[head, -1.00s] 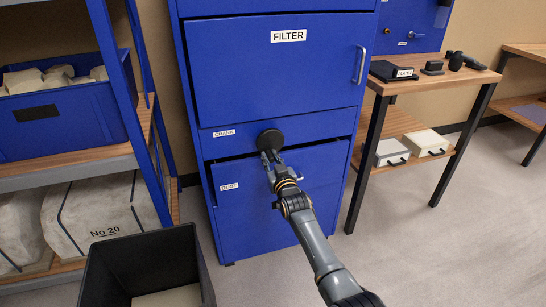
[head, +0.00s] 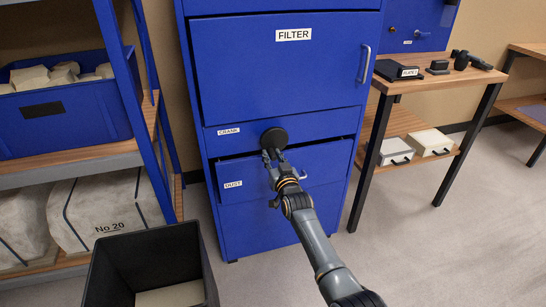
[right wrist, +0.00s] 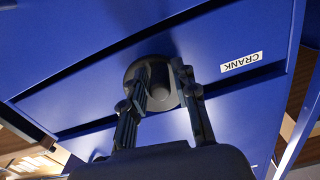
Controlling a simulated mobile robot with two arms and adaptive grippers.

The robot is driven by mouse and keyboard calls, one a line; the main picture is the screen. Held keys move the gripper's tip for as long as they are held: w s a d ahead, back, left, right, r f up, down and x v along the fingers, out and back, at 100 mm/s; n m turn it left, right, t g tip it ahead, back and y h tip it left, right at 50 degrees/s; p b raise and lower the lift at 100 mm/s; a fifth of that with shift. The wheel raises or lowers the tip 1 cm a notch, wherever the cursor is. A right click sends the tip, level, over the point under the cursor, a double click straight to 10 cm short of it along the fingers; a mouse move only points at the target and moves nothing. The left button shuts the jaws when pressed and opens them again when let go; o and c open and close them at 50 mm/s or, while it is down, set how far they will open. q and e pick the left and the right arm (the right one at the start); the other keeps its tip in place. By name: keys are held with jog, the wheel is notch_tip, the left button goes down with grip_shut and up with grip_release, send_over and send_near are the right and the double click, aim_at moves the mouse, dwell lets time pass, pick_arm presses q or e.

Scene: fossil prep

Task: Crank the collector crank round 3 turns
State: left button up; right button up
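The collector crank is a dark round disc (head: 273,137) on the front of the blue cabinet, right of the CRANK label. In the right wrist view the crank (right wrist: 160,92) shows a short round knob standing out from its disc. My right gripper (head: 272,156) is at the lower part of the disc. In the right wrist view its two fingers (right wrist: 158,92) lie on either side of the knob, close to it. I cannot tell whether both fingers press on it. My left gripper is not in view.
The blue cabinet has a FILTER door (head: 285,70) above and a DUST drawer (head: 235,188) below, standing slightly out. A black bin (head: 207,265) stands at the front left, beside a shelf unit. A wooden table (head: 440,78) stands right of the cabinet. The floor at right is clear.

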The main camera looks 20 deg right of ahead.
jog(key=shift+o, duration=0.5)
jog(key=shift+r, duration=0.1)
jog(key=shift+s, duration=0.1)
jog(key=s, duration=1.1)
jog(key=shift+s+d, duration=0.2)
jog(key=shift+s, duration=0.2)
